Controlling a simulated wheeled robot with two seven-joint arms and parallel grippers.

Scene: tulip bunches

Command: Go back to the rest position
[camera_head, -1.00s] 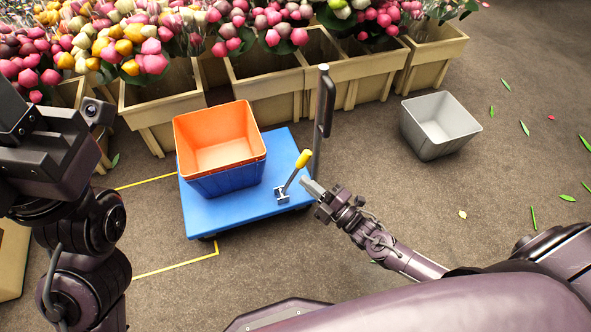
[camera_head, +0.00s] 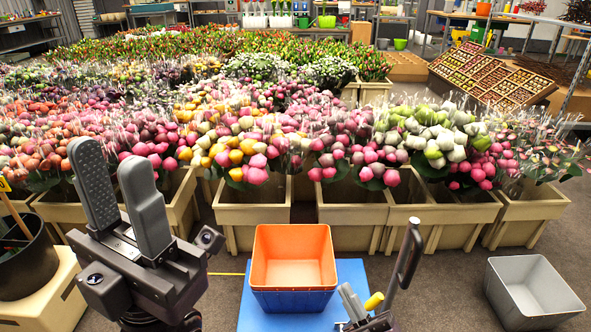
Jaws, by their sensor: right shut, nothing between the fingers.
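My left gripper (camera_head: 109,160) stands large at the front left with its two grey fingers pointing up and apart. Nothing is between them. My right gripper (camera_head: 347,290) is at the bottom, right of the middle. It is shut and empty, close to the yellow-tipped lever (camera_head: 373,302) of the blue trolley (camera_head: 353,277). I cannot tell whether it touches the lever. Most of my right arm is out of view.
An empty orange and blue crate (camera_head: 292,298) stands on the trolley, beside its dark upright handle (camera_head: 409,253). A grey bin (camera_head: 532,290) is on the floor at right. Wooden planters (camera_head: 252,214) of tulip bunches span the scene. A black bucket (camera_head: 25,262) is at left.

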